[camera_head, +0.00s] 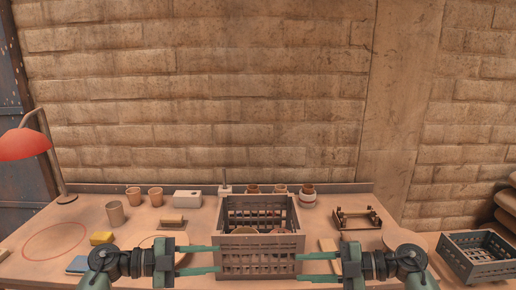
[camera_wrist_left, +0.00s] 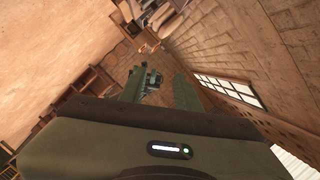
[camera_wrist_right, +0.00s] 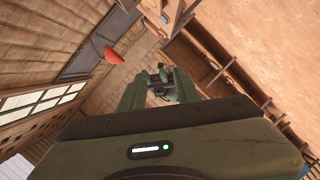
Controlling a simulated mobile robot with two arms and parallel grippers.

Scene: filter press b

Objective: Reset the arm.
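My left gripper (camera_head: 217,259) reaches in from the left in the head view, its two green fingers apart with nothing between them. My right gripper (camera_head: 299,267) reaches in from the right and points toward the left one, its fingers also apart and empty. The fingers stand apart in the left wrist view (camera_wrist_left: 160,90) and in the right wrist view (camera_wrist_right: 157,92). Both grippers appear in front of the sides of a grey slatted crate (camera_head: 262,244) on the table. I cannot tell whether they touch it.
The table (camera_head: 95,213) holds several cups (camera_head: 115,213), a white box (camera_head: 187,199), a yellow block (camera_head: 101,238), a wooden-handled tool (camera_head: 172,222) and a small press-like frame (camera_head: 357,217). A red lamp (camera_head: 24,144) stands left. A dark crate (camera_head: 479,254) is at the far right. A brick wall closes the back.

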